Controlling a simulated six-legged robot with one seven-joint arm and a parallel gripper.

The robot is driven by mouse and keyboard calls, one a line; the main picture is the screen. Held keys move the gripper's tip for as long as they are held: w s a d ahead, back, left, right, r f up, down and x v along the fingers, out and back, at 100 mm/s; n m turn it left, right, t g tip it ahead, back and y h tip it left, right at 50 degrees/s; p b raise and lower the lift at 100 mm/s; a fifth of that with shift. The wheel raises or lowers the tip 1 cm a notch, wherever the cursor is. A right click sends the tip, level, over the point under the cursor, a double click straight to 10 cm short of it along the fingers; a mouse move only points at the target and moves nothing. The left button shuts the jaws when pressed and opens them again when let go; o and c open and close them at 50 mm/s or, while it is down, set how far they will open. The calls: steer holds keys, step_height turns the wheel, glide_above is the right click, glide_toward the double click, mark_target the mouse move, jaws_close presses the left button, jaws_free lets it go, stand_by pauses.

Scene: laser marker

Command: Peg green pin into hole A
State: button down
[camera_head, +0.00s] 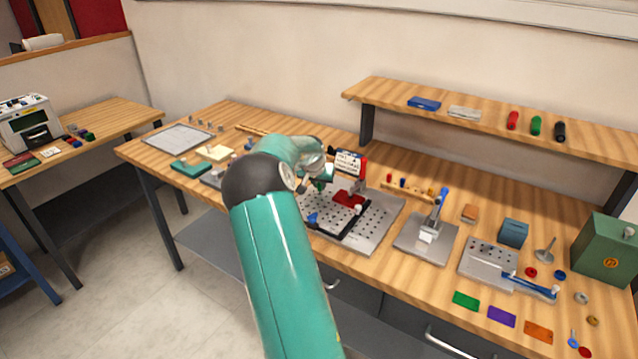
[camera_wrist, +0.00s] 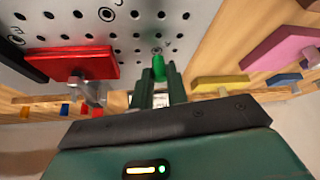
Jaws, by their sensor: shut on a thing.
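My gripper (camera_wrist: 160,85) is shut on the green pin (camera_wrist: 158,68), which sits between the two dark fingers in the wrist view. The pin's far end is close to the grey perforated plate (camera_wrist: 200,25), near a small ringed hole (camera_wrist: 157,50). I cannot tell if it touches the plate or enters the hole. In the head view my gripper (camera_head: 321,180) is over the left part of the plate (camera_head: 376,214), partly hidden by my arm.
A red block (camera_wrist: 70,65) with a metal clamp is on the plate, beside the pin. A rack of coloured pins (camera_head: 408,191) stands behind the plate. A small press (camera_head: 428,236) stands to its right. A white sign (camera_head: 349,162) rises behind the gripper.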

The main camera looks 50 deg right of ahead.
steer(key=shift+f, duration=0.55)
steer(key=c, duration=1.3)
jaws_free()
steer(key=shift+r, duration=0.1)
steer(key=v, duration=1.3)
steer(key=shift+r, duration=0.25)
steer(key=shift+a, duration=0.15)
